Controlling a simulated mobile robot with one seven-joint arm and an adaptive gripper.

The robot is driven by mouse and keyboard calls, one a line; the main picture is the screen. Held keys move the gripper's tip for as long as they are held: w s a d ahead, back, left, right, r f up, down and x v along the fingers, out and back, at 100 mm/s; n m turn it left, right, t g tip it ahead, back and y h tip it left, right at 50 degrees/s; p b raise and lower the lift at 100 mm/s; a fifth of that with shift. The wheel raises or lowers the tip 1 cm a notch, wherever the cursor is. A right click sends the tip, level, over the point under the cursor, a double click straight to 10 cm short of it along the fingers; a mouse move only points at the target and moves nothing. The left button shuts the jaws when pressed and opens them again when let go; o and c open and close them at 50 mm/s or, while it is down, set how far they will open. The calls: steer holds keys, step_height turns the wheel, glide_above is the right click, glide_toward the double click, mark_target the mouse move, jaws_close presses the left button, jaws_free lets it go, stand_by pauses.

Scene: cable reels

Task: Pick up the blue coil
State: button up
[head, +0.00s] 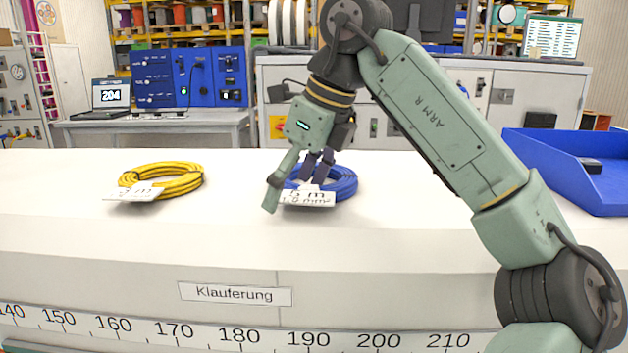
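The blue coil (343,184) lies flat on the white counter right of the middle, with a white label (307,198) at its front. My gripper (300,190) is over the coil's left part, pointing down. One green finger reaches down at the coil's left front, and dark fingers show above the coil's middle. The gripper and label hide the left part of the coil. I cannot tell whether the fingers touch the coil or how far apart they are.
A yellow coil (162,178) with a white label lies to the left on the counter. A blue tray (600,185) stands at the right edge. The counter (70,215) is clear around the coils. Its front edge carries a ruler strip (240,335).

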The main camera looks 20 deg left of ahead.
steer(key=c, duration=1.5)
